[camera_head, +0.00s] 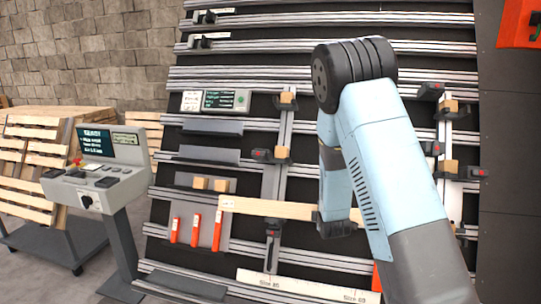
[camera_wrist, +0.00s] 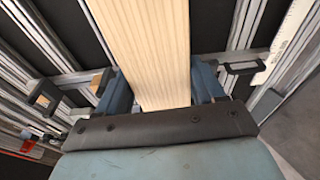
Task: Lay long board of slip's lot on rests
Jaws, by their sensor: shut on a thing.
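A long pale wooden board (camera_head: 265,208) is held roughly level in front of the lower part of the sloping rack, with a small light tag on its left end. My gripper (camera_head: 335,218) is shut on the board near its right part; my arm hides whatever lies beyond. In the wrist view the board (camera_wrist: 150,45) runs up and away between the blue fingers of my gripper (camera_wrist: 160,88). Black holders with wood blocks, possibly the rests, sit at the upper middle (camera_head: 286,98), the centre (camera_head: 281,153) and the right (camera_head: 451,107). I cannot tell whether the board touches any holder.
Three red-handled pieces (camera_head: 195,230) stand at the rack's lower left, below small wood blocks (camera_head: 210,184). A size scale (camera_head: 305,287) runs along the bottom. A small screen (camera_head: 215,101) is on the rack. A control console (camera_head: 100,175) and wooden pallets (camera_head: 35,160) stand left.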

